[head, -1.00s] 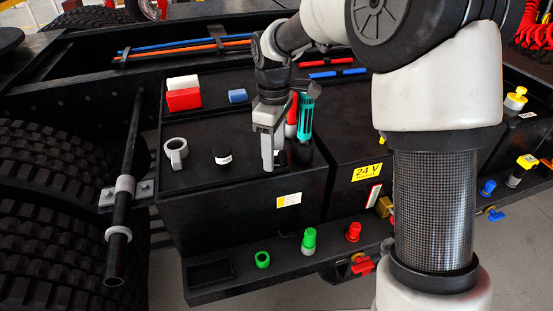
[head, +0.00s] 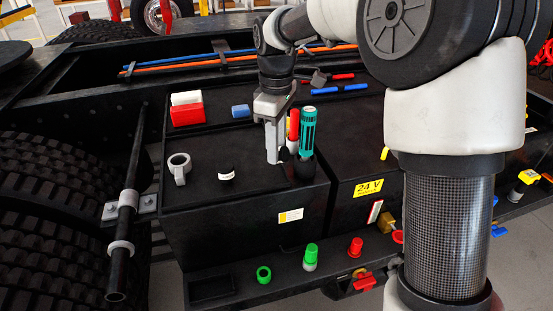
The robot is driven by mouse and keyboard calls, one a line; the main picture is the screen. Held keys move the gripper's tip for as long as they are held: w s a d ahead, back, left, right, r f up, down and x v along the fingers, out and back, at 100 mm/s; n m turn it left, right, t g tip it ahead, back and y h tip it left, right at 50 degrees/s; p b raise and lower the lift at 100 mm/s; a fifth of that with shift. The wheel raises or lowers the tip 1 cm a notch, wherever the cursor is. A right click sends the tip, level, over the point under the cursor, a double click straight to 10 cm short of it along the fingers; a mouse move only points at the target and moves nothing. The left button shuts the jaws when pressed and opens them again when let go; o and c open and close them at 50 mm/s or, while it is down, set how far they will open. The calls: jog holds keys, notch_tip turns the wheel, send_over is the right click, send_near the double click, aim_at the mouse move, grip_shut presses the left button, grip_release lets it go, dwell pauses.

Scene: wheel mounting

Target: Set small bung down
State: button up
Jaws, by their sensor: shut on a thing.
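My gripper (head: 274,160) points down over the black box top (head: 225,140). It is shut on a small dark piece (head: 284,155), which I take for the small bung; the fingers hide most of it. I cannot tell whether it touches the box top.
A teal-handled tool (head: 307,130) and a red one (head: 294,125) stand close to the right of my gripper. Green caps (head: 264,274) sit on the lower ledge.

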jog(key=r, duration=0.1)
jog(key=r+p, duration=0.1)
jog(key=r, duration=0.1)
jog(key=w+r+p, duration=0.1)
jog(key=shift+a+r, duration=0.2)
jog(key=shift+a, duration=0.05)
jog(key=w+a+p, duration=0.3)
jog(key=w+p, duration=0.2)
jog(key=p, duration=0.3)
jog(key=f, duration=0.2)
jog(key=w+f, duration=0.1)
jog(key=f, duration=0.3)
jog(key=shift+w+a+f+p, duration=0.2)
jog(key=shift+w+a+p, duration=0.05)
jog(key=shift+p, duration=0.15)
jog(key=shift+f, duration=2.05)
jog(key=shift+f, duration=0.2)
jog(key=o, duration=1.1)
